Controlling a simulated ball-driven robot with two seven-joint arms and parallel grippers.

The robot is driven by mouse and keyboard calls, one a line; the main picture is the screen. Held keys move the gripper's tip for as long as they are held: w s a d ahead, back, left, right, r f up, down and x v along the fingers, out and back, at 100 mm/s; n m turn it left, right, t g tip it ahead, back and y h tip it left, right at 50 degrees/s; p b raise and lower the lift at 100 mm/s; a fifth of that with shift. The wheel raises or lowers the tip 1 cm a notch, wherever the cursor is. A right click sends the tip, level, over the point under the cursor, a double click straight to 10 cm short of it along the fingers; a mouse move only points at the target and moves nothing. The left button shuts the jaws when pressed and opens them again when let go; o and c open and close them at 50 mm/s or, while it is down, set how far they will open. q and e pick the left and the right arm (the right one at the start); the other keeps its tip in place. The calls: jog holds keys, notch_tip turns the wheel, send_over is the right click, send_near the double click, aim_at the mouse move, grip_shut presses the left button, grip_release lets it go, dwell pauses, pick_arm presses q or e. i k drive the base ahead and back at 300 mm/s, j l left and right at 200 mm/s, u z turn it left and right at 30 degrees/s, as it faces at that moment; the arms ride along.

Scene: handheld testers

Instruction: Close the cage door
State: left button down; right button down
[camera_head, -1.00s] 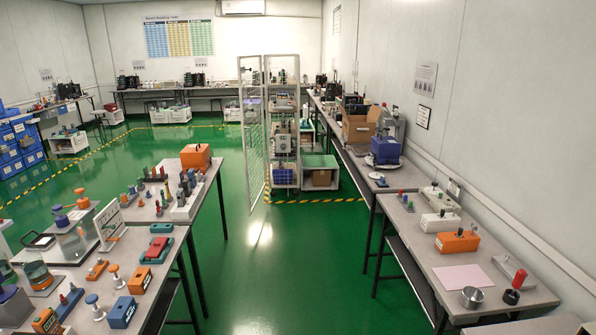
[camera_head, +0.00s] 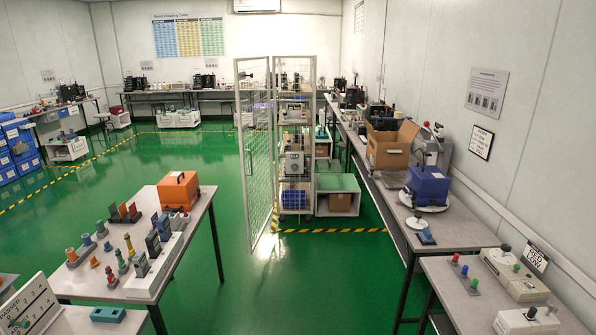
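The cage (camera_head: 311,150) is a tall white-framed mesh cabinet in the middle of the head view, with instruments on its shelves. Its mesh door (camera_head: 257,160) stands open, swung out from the cage toward me and to the left. The shelves behind show through the opening and partly through the mesh. A dark handle or latch part (camera_head: 246,74) shows near the top left of the door. Neither of my grippers is in view, and nothing is seen touching the door.
A table with testers and an orange case (camera_head: 179,190) stands at left front. A long bench with a cardboard box (camera_head: 391,146) and a blue box (camera_head: 428,186) runs along the right wall. The green floor (camera_head: 330,285) between is clear. Striped tape (camera_head: 340,230) marks the floor by the cage.

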aim_at(251, 250)
jog(key=i+u, duration=0.1)
jog(key=i, duration=0.35)
jog(key=i+l+u, duration=0.1)
jog(key=i, duration=0.35)
jog(key=i+l+u, duration=0.1)
jog(key=i, duration=0.35)
jog(key=i+l+u, duration=0.1)
jog(key=i, duration=0.35)
jog(key=i+l+u, duration=0.1)
jog(key=i+l, duration=0.2)
jog(key=i, duration=0.1)
